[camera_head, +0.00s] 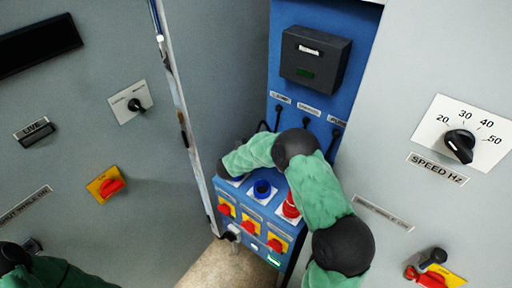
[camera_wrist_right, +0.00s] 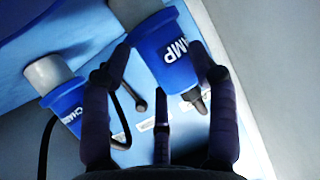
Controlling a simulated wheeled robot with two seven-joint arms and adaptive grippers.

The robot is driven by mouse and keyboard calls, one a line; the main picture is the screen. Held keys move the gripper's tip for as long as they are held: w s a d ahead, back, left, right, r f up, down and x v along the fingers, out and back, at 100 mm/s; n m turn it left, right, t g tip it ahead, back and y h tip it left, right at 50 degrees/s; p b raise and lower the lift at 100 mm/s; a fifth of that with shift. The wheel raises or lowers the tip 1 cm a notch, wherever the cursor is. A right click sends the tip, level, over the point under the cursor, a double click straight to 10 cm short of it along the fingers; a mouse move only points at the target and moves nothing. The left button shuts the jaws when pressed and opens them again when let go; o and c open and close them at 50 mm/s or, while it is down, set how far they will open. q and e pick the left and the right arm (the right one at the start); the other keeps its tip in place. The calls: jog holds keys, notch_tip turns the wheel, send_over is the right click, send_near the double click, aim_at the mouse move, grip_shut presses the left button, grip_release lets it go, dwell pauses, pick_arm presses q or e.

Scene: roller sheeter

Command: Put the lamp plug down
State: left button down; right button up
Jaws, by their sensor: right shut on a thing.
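The lamp plug (camera_wrist_right: 165,45) is blue with white lettering, of which "AMP" shows, with a pale cylindrical end and a black cable end. In the right wrist view it lies tilted between the fingers of my right gripper (camera_wrist_right: 160,78), which is shut on it. A second blue plug (camera_wrist_right: 68,105) with partly readable lettering and a black cable is to its left. In the head view my right arm reaches into the blue panel (camera_head: 266,88) recess. Its gripper and the lamp plug are hidden there. My left gripper is out of view; only part of that arm shows at lower left.
Below my right forearm are a blue knob (camera_head: 262,188), a red button (camera_head: 290,206) and red switches on yellow plates (camera_head: 249,227). A dark box (camera_head: 315,60) sits above on the blue panel. An open grey door (camera_head: 215,75) edges the recess at left; a grey cabinet face (camera_head: 440,80) stands right.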

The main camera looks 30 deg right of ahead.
jog(key=o, duration=1.7)
jog(key=shift+r, duration=0.1)
jog(key=shift+s+a+r, duration=0.1)
jog(key=shift+a+r, duration=0.05)
jog(key=shift+a, duration=0.05)
jog(key=p+v, duration=0.2)
jog(key=v, duration=0.9)
jog(key=shift+s+a+p, duration=0.2)
jog(key=shift+p, duration=0.1)
